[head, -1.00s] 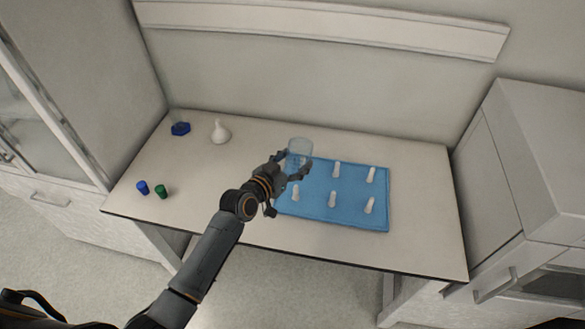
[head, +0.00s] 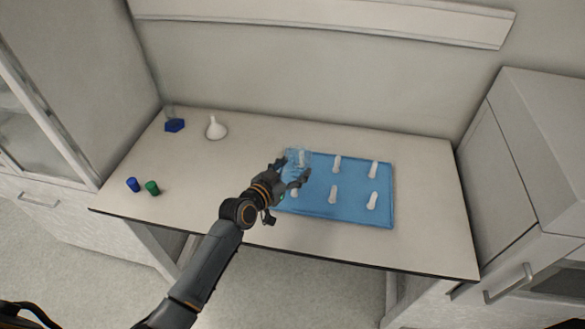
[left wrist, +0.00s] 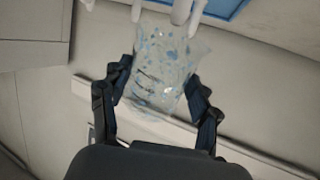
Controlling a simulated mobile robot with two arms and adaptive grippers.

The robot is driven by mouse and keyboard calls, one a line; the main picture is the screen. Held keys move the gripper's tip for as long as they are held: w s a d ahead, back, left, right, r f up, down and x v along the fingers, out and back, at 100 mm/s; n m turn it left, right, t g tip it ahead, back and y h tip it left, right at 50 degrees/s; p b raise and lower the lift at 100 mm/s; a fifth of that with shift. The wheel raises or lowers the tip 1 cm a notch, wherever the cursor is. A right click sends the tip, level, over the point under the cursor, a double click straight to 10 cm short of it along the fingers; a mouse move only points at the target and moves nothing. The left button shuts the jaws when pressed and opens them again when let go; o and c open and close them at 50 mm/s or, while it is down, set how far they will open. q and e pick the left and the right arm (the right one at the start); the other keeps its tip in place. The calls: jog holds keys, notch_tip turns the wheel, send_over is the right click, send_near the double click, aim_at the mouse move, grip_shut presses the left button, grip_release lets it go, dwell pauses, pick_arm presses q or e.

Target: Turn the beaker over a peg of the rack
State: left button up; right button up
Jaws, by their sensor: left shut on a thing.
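The clear glass beaker (head: 293,154) is between the fingers of my left gripper (head: 292,171), over the back left part of the blue rack (head: 347,211). The gripper is shut on the beaker. In the left wrist view the beaker (left wrist: 165,72) sits between both fingers, with white pegs (left wrist: 181,10) close to its far end. In the head view the back left peg (head: 302,157) shows at the beaker, through or behind the glass. I cannot tell whether the beaker is around it. The other pegs, such as the back middle one (head: 337,164), stand bare. My right gripper is not in view.
A white funnel (head: 216,129) and a blue-based item (head: 174,125) stand at the table's back left. A blue cap (head: 133,185) and a green cap (head: 152,188) are at the front left. The table (head: 420,190) is clear right of the rack. A grey cabinet (head: 530,170) stands at the right.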

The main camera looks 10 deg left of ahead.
pick_arm(q)
jog(key=shift+f+b, duration=2.4)
jog(key=shift+f, duration=0.55)
jog(key=o, duration=1.3)
jog(key=shift+c, duration=0.2)
